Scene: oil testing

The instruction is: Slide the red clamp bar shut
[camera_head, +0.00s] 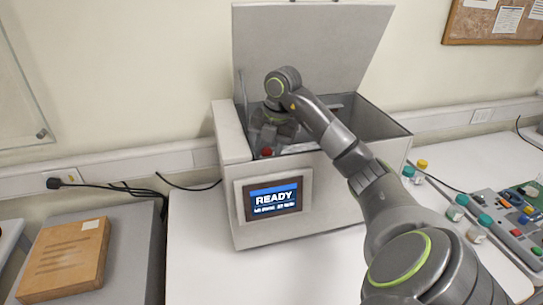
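A small red part (267,152), probably the red clamp bar, shows just inside the front wall of the grey tester box (350,185), at its left end. Most of it is hidden by the box wall and my arm, so I cannot tell how far it is slid. My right arm reaches in from the lower right over the box's front edge. My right gripper (268,140) points down into the box, close to the red part. Its fingers are too small and covered to show whether they are open or touch it. My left gripper is out of view.
The box's lid (310,50) stands open at the back. The front screen (275,199) reads READY. Several capped sample bottles (457,208) and a button panel (515,220) stand at right. A brown box (65,258) lies at left. The table front is clear.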

